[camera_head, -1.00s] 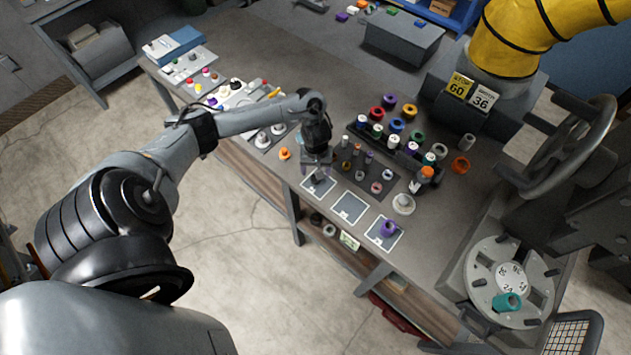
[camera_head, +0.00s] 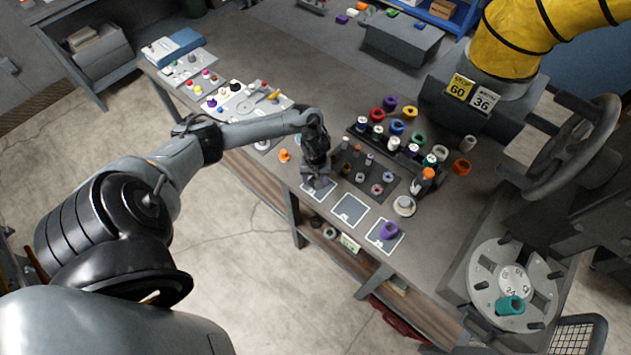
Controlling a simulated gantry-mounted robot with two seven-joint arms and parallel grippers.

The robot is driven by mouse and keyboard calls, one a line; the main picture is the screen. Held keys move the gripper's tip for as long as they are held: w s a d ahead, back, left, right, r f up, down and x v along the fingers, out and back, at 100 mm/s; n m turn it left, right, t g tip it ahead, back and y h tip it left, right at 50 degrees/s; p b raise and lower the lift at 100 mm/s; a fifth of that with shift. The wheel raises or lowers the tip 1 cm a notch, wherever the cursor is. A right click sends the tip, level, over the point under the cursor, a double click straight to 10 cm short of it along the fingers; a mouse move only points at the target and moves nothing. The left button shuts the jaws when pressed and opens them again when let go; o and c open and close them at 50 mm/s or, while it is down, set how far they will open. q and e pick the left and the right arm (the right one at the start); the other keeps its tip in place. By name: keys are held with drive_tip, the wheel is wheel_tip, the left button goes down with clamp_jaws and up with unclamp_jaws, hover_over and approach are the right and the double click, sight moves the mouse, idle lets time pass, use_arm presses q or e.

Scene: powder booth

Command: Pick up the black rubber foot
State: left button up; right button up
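My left gripper (camera_head: 318,182) points down over the leftmost of three white-outlined squares (camera_head: 327,194) near the table's front edge. Its fingers are dark and small here, so I cannot tell whether they are open or shut. I cannot make out the black rubber foot separately; the gripper covers most of that square, where a small dark shape blends with the fingertips. The middle square (camera_head: 349,210) is empty. A purple ring-shaped part (camera_head: 389,230) sits on the right square. My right gripper is not in view.
A dark tray (camera_head: 367,187) with small upright parts stands just right of my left gripper. Behind it is a rack of coloured spools (camera_head: 395,143). An orange part (camera_head: 284,155) lies to the left. A white ring (camera_head: 404,206) lies right of the dark tray.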

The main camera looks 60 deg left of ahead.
use_arm(q)
drive_tip(key=c, duration=0.9)
drive_tip(key=shift+o, duration=0.2)
